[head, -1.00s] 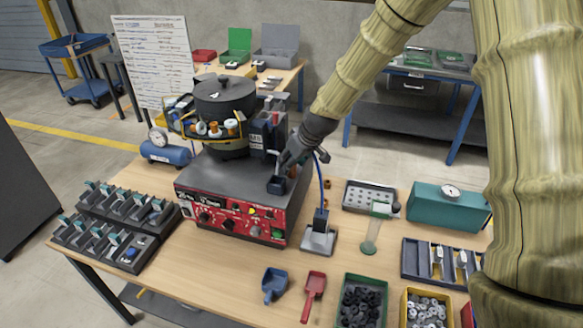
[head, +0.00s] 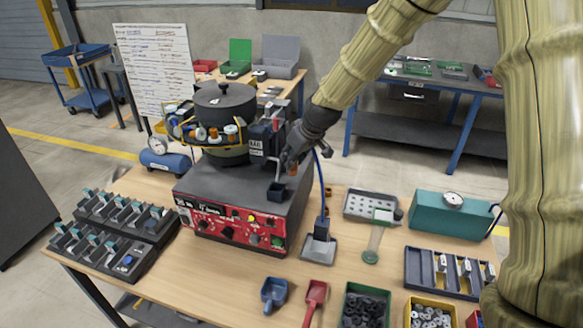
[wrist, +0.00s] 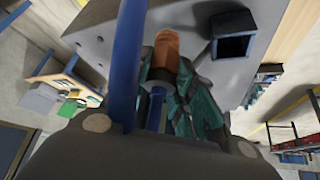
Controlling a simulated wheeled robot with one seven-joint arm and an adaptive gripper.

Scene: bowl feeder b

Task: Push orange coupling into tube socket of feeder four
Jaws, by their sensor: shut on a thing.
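My gripper (head: 292,162) is above the right part of the feeder's grey top (head: 235,182). In the wrist view its teal fingers (wrist: 162,92) are closed around the lower part of the orange coupling (wrist: 166,50). The coupling's orange end sticks out beyond the fingers, over the grey top. A blue tube (wrist: 126,60) runs close beside the coupling. A dark square open-topped cup (wrist: 233,38) stands on the feeder top beside the coupling, apart from it; it also shows in the head view (head: 276,193). I cannot tell which opening is the tube socket.
The feeder's black bowl (head: 225,102) stands behind left of my gripper, with a dark upright unit (head: 262,138) between. A grey stand (head: 319,245) with the blue tube is right of the feeder. Scoops, trays and a teal box (head: 440,212) occupy the table's right side.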

